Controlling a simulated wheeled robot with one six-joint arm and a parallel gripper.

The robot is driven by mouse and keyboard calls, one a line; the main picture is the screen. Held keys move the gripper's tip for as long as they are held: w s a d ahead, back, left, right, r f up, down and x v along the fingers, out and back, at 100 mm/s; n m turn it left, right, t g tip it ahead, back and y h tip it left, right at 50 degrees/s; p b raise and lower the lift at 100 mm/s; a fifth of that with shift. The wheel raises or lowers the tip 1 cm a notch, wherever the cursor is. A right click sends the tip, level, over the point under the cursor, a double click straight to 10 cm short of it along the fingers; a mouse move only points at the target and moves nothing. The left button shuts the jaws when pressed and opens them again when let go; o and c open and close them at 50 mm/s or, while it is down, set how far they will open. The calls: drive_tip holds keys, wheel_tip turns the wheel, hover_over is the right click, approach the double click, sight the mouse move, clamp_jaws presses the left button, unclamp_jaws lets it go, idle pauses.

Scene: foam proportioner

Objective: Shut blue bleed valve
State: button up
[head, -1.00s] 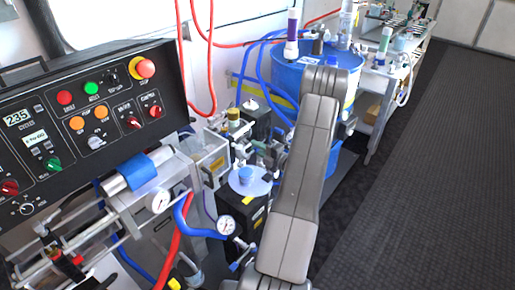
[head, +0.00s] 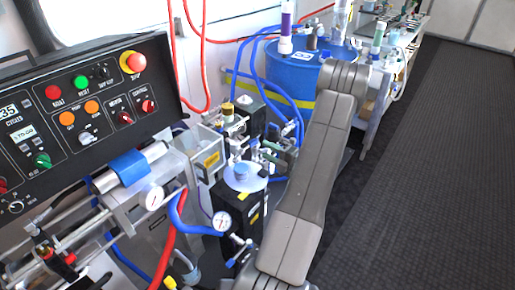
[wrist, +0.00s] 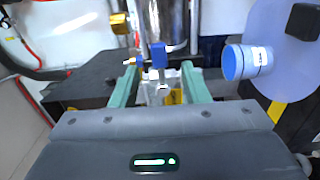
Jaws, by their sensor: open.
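A small blue valve handle (wrist: 158,55), probably the bleed valve, stands upright near the middle of the wrist view. It is in front of a shiny metal cylinder (wrist: 168,22). My gripper (wrist: 159,76) is open, with one green finger on each side of the line to the handle. The handle shows just beyond the fingertips, and I cannot tell whether it lies between them in depth. No contact shows. In the head view the valve is too small and crowded among fittings to single out.
A blue cap (wrist: 247,62) on a pale blue disc (wrist: 290,45) stands close right of my gripper. A brass fitting (wrist: 120,23) is at upper left. The head view shows a control panel (head: 75,110), a blue drum (head: 295,75) and clear dark floor (head: 430,170) at right.

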sight(254, 144)
drive_tip(key=v, duration=0.6)
drive_tip(key=shift+b, duration=0.35)
drive_tip(key=p+x, duration=0.2)
drive_tip(key=x, duration=1.2)
drive_tip(key=shift+s+d, duration=0.1)
